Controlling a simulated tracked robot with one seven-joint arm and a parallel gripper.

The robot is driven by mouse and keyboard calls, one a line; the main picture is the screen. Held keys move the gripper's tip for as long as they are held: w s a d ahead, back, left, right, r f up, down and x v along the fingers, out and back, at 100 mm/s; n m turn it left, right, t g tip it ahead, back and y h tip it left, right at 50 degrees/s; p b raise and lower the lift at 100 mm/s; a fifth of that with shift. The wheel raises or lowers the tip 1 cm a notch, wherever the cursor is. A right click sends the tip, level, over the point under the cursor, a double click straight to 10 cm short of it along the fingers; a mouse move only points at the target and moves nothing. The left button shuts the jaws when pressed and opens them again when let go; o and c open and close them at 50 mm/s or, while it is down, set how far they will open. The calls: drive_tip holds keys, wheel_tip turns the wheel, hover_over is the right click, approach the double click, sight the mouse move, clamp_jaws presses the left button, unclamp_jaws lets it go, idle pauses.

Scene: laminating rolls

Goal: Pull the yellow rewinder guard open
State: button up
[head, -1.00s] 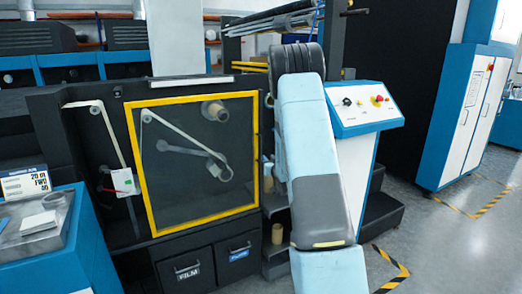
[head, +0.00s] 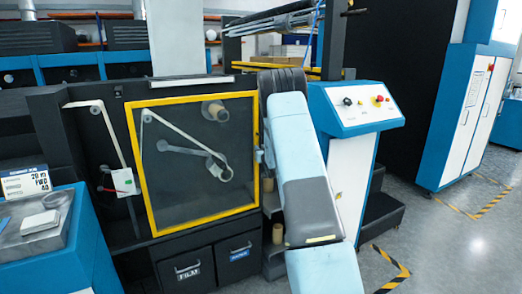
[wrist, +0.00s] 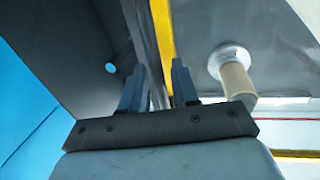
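The yellow-framed rewinder guard (head: 188,99) covers the right part of the black machine front in the head view. It looks closed, and its dark see-through panel shows a web path and a roll core (head: 213,111) behind it. My gripper (head: 259,157) is at the guard's right edge, mostly hidden behind my arm. In the wrist view my gripper (wrist: 158,80) has its two fingers apart. A yellow strip of the guard frame (wrist: 162,35) and a grey edge run down toward the gap between them. Whether the fingers touch the frame cannot be told.
A blue and white control console (head: 357,112) with a red button stands right of my arm. FILM and second drawers (head: 188,272) sit below the guard. A blue cabinet (head: 465,120) and striped floor markings (head: 468,212) are at the right. The floor between is open.

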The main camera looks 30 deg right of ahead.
drive_tip(key=shift+w, duration=0.25)
drive_tip(key=shift+c, duration=0.4)
clamp_jaws()
